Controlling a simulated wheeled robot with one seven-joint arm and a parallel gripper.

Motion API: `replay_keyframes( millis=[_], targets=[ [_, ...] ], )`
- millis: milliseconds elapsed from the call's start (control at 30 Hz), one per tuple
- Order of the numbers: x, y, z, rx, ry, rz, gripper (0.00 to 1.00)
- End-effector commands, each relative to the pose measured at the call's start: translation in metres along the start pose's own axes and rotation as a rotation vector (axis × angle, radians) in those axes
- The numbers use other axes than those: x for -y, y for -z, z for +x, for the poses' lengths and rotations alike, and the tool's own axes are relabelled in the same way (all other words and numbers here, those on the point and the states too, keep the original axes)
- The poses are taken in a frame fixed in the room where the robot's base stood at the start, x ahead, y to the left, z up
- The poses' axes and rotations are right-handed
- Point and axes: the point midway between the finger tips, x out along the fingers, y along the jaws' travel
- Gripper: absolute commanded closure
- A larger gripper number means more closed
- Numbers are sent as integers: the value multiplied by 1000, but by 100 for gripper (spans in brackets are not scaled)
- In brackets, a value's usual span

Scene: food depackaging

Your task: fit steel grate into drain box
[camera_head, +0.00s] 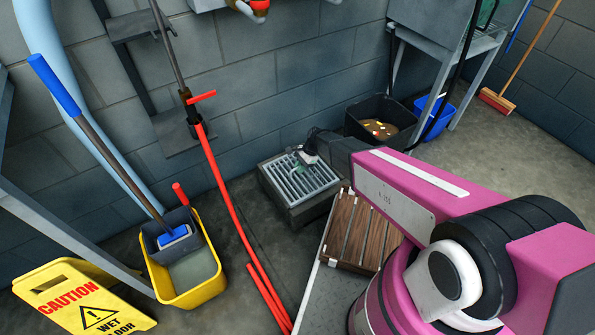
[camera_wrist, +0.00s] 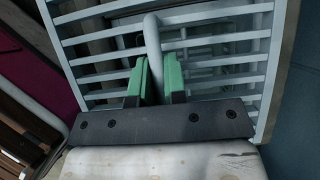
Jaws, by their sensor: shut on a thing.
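The steel grate (camera_head: 296,190) is a pale, slatted panel. In the head view it lies over the top of the grey drain box (camera_head: 318,208) on the floor, and I cannot tell whether it sits inside the rim or just above it. My gripper (camera_head: 300,160) reaches down over the grate's back part. In the wrist view the green fingers of my gripper (camera_wrist: 155,78) are closed around a round bar of the grate (camera_wrist: 152,42). Slats spread to both sides, and dark space with pipe-like shapes shows between them. The wrist hides the near part of the grate.
A wooden slatted board (camera_head: 358,232) lies right of the drain box. A black bin (camera_head: 375,108) and blue bucket (camera_head: 440,125) stand behind.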

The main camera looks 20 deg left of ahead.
Motion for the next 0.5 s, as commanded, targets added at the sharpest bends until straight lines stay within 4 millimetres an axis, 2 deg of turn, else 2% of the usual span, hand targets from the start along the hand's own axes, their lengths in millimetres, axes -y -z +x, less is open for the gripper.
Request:
replay_keyframes(
  millis=[33, 300, 500],
  targets=[
    [8, 11, 2, 2, 1, 2, 100],
    [33, 54, 7, 2, 2, 1, 100],
    [39, 67, 8, 2, 1, 0, 100]
  ],
)
